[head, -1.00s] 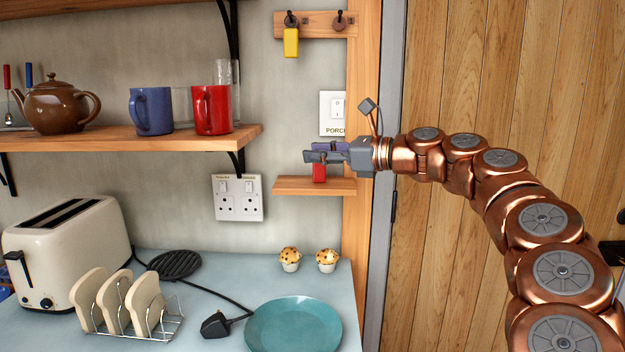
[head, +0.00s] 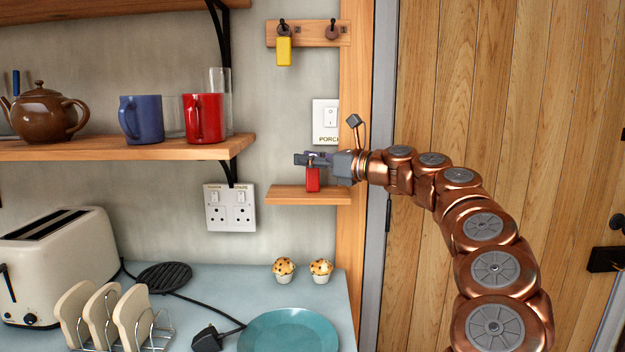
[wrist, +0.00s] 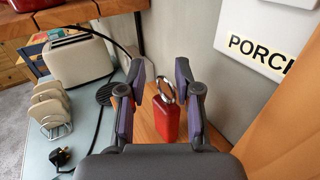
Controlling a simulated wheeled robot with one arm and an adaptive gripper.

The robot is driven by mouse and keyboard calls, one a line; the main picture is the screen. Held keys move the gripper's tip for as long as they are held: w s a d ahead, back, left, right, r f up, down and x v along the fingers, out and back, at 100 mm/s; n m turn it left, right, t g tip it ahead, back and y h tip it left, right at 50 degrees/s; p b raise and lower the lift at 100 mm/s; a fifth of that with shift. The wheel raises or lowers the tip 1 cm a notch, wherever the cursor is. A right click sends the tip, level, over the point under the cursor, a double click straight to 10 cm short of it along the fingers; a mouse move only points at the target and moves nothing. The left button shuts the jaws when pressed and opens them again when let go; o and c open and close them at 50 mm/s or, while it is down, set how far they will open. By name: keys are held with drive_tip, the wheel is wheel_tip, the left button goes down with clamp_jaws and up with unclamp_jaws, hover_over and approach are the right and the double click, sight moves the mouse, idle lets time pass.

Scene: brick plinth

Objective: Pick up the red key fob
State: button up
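The red key fob (head: 312,180) stands upright on the small wooden shelf (head: 285,195), with its metal ring at the top. My gripper (head: 300,158) is level just above the fob body, at the height of the ring. In the wrist view my gripper (wrist: 160,80) is open, its two purple-padded fingers on either side of the red fob (wrist: 167,120) and its ring. A gap shows on the left of the ring; the right pad is closer, and I cannot tell if it touches. Part of the ring is hidden in the head view.
A wooden post (head: 356,120) and PORCH switch (head: 325,120) are close to my gripper. A yellow fob (head: 284,52) hangs on the hook rack above. Muffins (head: 284,268) and a teal plate (head: 290,332) are on the counter below. A mug shelf (head: 120,146) is at left.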

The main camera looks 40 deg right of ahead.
drive_tip(key=shift+w+a, duration=0.1)
drive_tip(key=shift+w, duration=0.1)
clamp_jaws()
idle(0.3)
drive_tip(key=shift+r+p, duration=0.3)
drive_tip(key=shift+r, duration=1.2)
drive_tip(key=shift+s+r, duration=0.1)
drive_tip(key=shift+r, duration=0.15)
drive_tip(key=s+r, duration=0.1)
drive_tip(key=s, duration=1.5)
drive_tip(key=shift+d+r, duration=0.2)
drive_tip(key=shift+d, duration=0.25)
